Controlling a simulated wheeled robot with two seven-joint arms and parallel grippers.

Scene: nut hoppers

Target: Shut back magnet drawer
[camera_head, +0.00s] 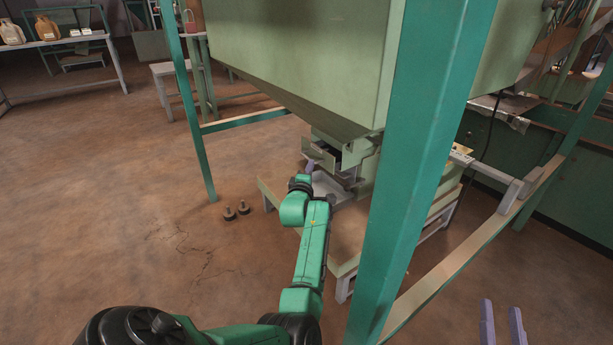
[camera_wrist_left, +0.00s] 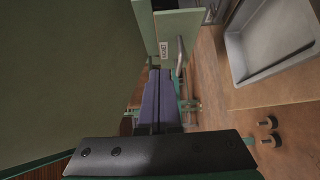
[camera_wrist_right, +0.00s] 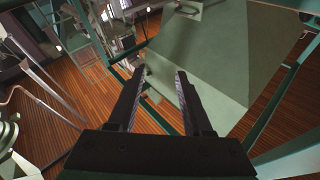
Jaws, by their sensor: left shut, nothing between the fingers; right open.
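The magnet drawer (camera_head: 320,154) is a green drawer under the large green hopper, and it stands pulled out with a dark gap behind its front. In the left wrist view a green front panel (camera_wrist_left: 188,28) with a small white label and a bar handle stands just beyond the fingertips. My left gripper (camera_head: 309,168) is shut and empty, its purple fingers close to the drawer front; I cannot tell whether they touch. Its fingers also show in the left wrist view (camera_wrist_left: 161,80). My right gripper (camera_head: 502,312) is open and empty at the lower right, away from the drawer.
The green hopper (camera_head: 300,60) hangs over the drawer. A thick green post (camera_head: 425,150) stands between my arms. A grey tray (camera_wrist_left: 270,45) sits on a low wooden bench below the drawer. Weights (camera_head: 236,210) lie on the floor.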

